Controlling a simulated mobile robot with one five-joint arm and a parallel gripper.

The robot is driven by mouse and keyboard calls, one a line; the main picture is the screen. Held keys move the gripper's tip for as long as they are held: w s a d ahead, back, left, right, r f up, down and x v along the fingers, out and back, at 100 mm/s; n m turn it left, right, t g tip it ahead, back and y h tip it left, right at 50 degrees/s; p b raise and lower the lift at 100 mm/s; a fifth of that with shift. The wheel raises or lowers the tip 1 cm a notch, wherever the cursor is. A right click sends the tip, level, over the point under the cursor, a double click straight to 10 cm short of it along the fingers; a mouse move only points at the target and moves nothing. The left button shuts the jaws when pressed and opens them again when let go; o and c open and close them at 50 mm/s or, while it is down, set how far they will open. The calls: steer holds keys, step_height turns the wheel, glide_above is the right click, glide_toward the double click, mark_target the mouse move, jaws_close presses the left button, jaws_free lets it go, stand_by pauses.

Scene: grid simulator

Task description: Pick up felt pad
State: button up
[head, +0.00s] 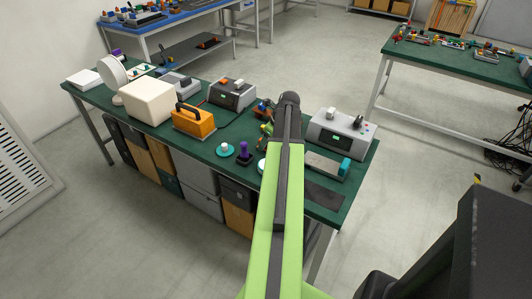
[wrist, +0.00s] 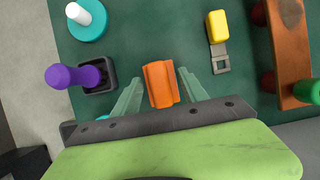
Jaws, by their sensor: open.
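I cannot surely identify the felt pad. A flat dark grey rectangle (head: 325,195) lies at the near right end of the green bench and may be it; its material cannot be told. In the wrist view, my gripper (wrist: 161,84) is open, its two pale green fingers pointing at the green bench top. An orange ribbed block (wrist: 160,84) shows between the fingers, apart from both. I cannot tell its height relative to the fingertips. In the head view my own arm hides the gripper and the bench below it.
A purple knob on a dark square base (wrist: 74,76) stands left of the fingers. A teal disc with a white peg (wrist: 87,20) is beyond it. A yellow-ended grey clip (wrist: 218,40) and a brown rack (wrist: 290,45) lie right. A grey instrument box (head: 341,133) stands at the bench's right.

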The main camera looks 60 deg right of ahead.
steer(key=shift+f, duration=0.1)
steer(key=c, duration=1)
steer(key=shift+c, duration=0.2)
steer(key=shift+p, duration=0.3)
steer(key=shift+r+p, duration=0.3)
steer(key=shift+r, duration=0.1)
step_height(320, 180, up, 4)
steer(key=p, duration=0.3)
steer(key=shift+f+p, duration=0.15)
steer(key=shift+p, duration=0.2)
steer(key=s+d+r+p, duration=0.5)
steer(key=s+r+p, duration=0.1)
steer(key=s, duration=0.4)
steer(key=shift+d+r, duration=0.25)
steer(key=shift+s, duration=0.1)
